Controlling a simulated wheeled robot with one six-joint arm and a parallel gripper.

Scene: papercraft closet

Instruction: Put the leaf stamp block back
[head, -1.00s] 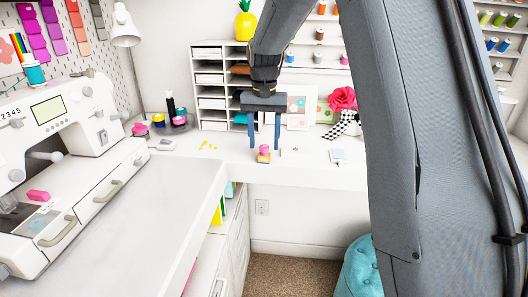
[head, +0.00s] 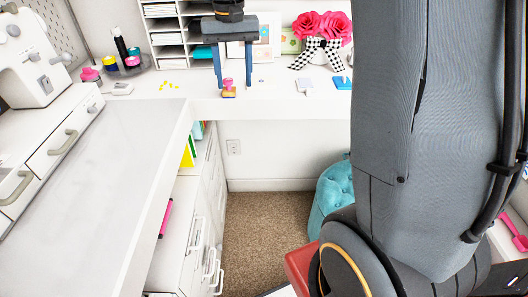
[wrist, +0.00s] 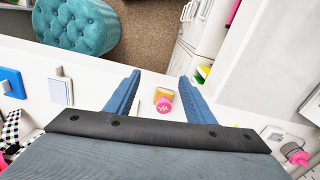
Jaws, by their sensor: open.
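A small wooden stamp block with a pink knob (head: 228,87) stands on the white counter near its front edge. It also shows in the wrist view (wrist: 163,101), with a pale mark on the knob's top; I cannot see its stamp face. My gripper (head: 234,87) points down with its two blue fingers apart, and the block appears between them. In the wrist view the open fingers (wrist: 160,79) lie to either side of the block, with gaps on both sides. Nothing is held.
Yellow bits (head: 168,86) lie to the left. Pink flowers with a checkered bow (head: 320,40) and a white cubby shelf (head: 172,35) stand behind. A teal stool (head: 330,190) sits below.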

